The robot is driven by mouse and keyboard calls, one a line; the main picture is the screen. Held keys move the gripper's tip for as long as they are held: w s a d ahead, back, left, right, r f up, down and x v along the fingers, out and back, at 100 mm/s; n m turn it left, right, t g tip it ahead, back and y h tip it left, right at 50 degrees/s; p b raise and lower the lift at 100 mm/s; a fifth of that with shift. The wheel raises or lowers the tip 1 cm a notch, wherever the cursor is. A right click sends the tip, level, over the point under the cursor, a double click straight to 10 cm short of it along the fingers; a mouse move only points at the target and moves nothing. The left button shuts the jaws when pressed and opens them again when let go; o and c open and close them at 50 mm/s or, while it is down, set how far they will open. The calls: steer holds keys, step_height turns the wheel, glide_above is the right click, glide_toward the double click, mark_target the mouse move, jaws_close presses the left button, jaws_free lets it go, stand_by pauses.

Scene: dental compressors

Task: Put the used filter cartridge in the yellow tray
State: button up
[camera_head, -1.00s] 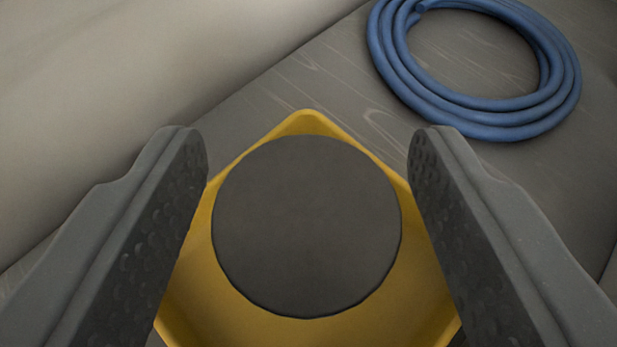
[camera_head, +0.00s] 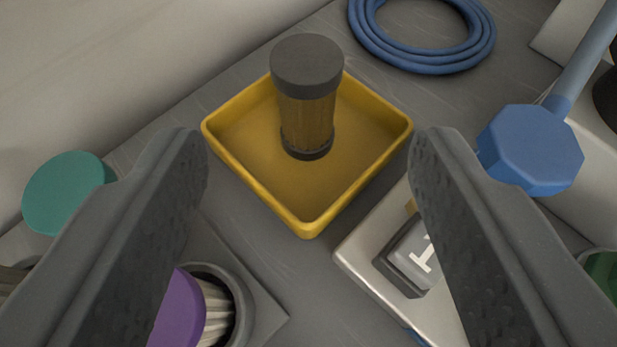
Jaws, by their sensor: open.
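The used filter cartridge (camera_head: 307,112) is a cylinder with dark grey end caps and a brownish-yellow middle. It stands upright in the yellow tray (camera_head: 308,222), toward the tray's back corner. The tray is a square, shallow dish set cornerwise to the view. My gripper (camera_head: 310,150) is open and empty. Its two fingers show at left and right, apart from the cartridge, with the tray beyond and between them.
A coiled blue hose (camera_head: 470,50) lies behind the tray. A blue octagonal knob (camera_head: 530,150) and a metal box with a grey switch (camera_head: 412,262) are at right. A green cap (camera_head: 68,190) is at left. A purple-topped pleated part (camera_head: 178,312) sits in a round socket at lower left.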

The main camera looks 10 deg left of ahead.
steer(key=shift+s+r, duration=0.15)
steer(key=shift+s, duration=0.25)
step_height(320, 180, up, 31)
steer(key=w+d+m+t+h, duration=0.1)
steer(key=d+t+h, duration=0.1)
steer(key=h, duration=0.1)
steer(key=s+a+r, duration=0.2)
steer(key=s+r, duration=0.6)
steer(key=r, duration=0.3)
steer(key=s+a+r+y, duration=0.1)
steer(key=s+a+r, duration=0.2)
steer(key=s+r, duration=0.5)
step_height(320, 180, up, 4)
steer(key=shift+s+f+m+t, duration=0.15)
steer(key=shift+f+m+t, duration=0.05)
steer(key=shift+m+t, duration=0.2)
